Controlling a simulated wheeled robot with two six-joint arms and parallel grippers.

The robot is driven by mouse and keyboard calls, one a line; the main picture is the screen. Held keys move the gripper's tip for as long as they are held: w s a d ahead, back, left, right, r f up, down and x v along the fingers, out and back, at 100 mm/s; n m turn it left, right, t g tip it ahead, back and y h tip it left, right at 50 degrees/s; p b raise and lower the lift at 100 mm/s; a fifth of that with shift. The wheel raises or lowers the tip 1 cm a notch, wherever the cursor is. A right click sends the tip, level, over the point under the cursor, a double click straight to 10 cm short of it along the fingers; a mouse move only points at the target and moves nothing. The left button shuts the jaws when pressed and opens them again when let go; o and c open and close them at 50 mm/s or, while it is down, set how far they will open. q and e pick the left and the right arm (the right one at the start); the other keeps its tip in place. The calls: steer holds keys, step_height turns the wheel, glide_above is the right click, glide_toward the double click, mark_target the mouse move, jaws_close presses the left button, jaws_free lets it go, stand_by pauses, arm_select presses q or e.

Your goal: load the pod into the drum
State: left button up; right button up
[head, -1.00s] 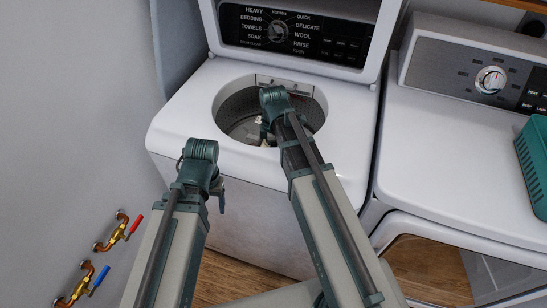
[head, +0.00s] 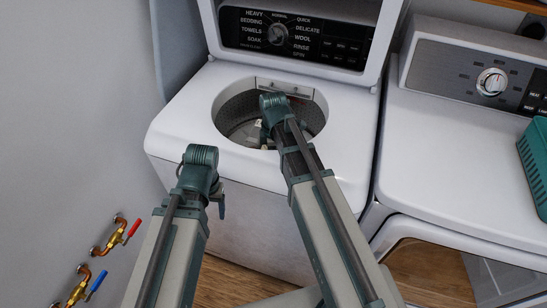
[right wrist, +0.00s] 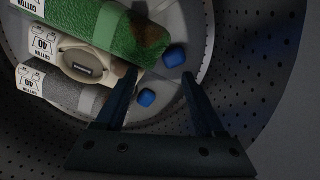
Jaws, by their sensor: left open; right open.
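In the right wrist view, two small blue pods are in the perforated metal drum (right wrist: 205,40). One pod (right wrist: 174,54) is by the green rolled cloth, just past the fingertips. The other pod (right wrist: 146,97) shows between the fingers, and I cannot tell how far below them it is. My right gripper (right wrist: 160,77) is open and holds nothing that I can see. In the head view, my right arm reaches into the open washer drum (head: 240,112), mostly hiding its gripper. My left gripper (head: 221,206) is open in front of the washer, outside the drum.
A green rolled cloth (right wrist: 120,28), a beige item (right wrist: 80,62) and a grey cloth (right wrist: 75,92) with labels lie in the drum. The washer lid (head: 300,12) is up. A dryer (head: 455,150) with a teal basket (head: 535,165) stands right. Valves (head: 112,238) are on the left wall.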

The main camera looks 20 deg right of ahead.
arm_select(q)
step_height(320, 180, up, 13)
steer(key=p, duration=1.3)
arm_select(e)
step_height(320, 180, up, 13)
